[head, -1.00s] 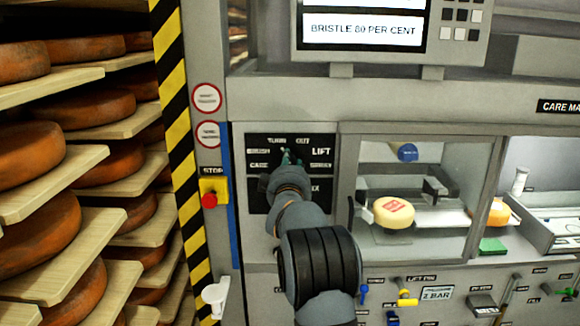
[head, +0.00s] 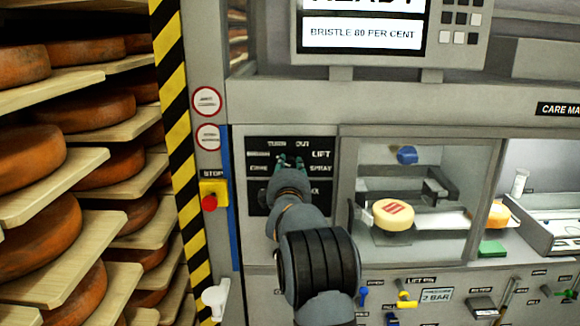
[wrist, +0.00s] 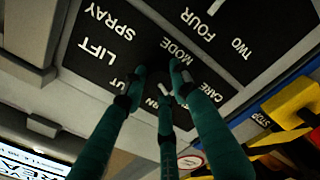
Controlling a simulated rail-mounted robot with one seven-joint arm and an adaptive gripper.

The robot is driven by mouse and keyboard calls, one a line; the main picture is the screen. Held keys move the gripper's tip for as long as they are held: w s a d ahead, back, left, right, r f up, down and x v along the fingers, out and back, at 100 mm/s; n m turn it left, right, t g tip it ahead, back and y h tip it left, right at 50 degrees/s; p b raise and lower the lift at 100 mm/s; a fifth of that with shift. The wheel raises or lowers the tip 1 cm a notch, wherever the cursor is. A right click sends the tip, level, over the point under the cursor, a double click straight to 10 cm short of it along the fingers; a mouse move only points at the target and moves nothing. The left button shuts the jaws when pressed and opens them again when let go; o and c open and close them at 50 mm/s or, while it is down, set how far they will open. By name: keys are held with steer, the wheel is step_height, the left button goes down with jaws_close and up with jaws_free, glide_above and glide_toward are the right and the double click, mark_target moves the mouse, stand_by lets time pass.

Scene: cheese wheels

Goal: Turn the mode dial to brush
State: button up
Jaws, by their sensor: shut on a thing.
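The mode dial's dark panel (head: 327,146) is in the head view, with labels TURN, OUT, LIFT, SPRAY and CARE. A label at the left (head: 258,154) is too blurred to read. My gripper (head: 290,161) is at the panel's middle, its green fingers against it. In the wrist view, the fingers (wrist: 158,88) close around the spot below the word MODE (wrist: 178,48). They are shut on the mode dial, which they mostly hide. A small pale piece (wrist: 163,89) shows between them. Which label the dial points to cannot be told.
A red stop button (head: 209,202) on a yellow box is left of the panel. A glass-fronted bay with a pale cheese wheel (head: 393,214) is to the right. Shelves of orange cheese wheels (head: 40,160) fill the far left. A screen (head: 362,34) is above.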

steer(key=shift+a+r, duration=0.15)
steer(key=shift+r, duration=0.25)
steer(key=o, duration=1.1)
steer(key=shift+f, duration=0.3)
steer(key=s, duration=0.8)
steer(key=s+d, duration=0.1)
steer(key=s, duration=0.3)
